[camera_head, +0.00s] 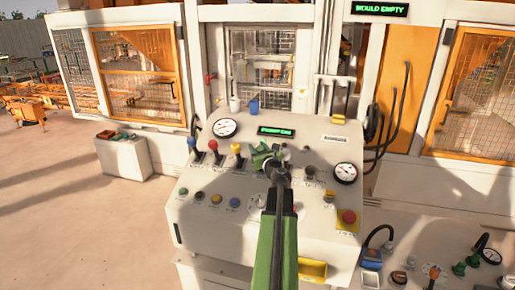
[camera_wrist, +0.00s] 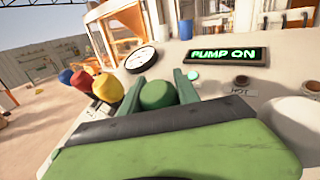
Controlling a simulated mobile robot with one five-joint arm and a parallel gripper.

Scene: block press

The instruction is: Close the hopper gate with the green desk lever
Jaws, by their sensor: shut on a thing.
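The green desk lever has a round green knob (camera_wrist: 157,95), seen in the wrist view between the two fingers of my gripper (camera_wrist: 160,88). My gripper is shut on that knob. In the head view my gripper (camera_head: 266,158) reaches over the middle of the white control desk (camera_head: 205,260), and the arm hides most of the lever there. The hopper gate cannot be made out for certain in either view.
Blue, red and yellow levers (camera_head: 236,150) stand left of my gripper. A red button (camera_head: 349,217) sits at the desk's right. Gauges (camera_head: 224,128) and a lit display (camera_wrist: 228,55) reading "PUMP ON" lie behind. A far display (camera_head: 379,9) reads "MOULD EMPTY".

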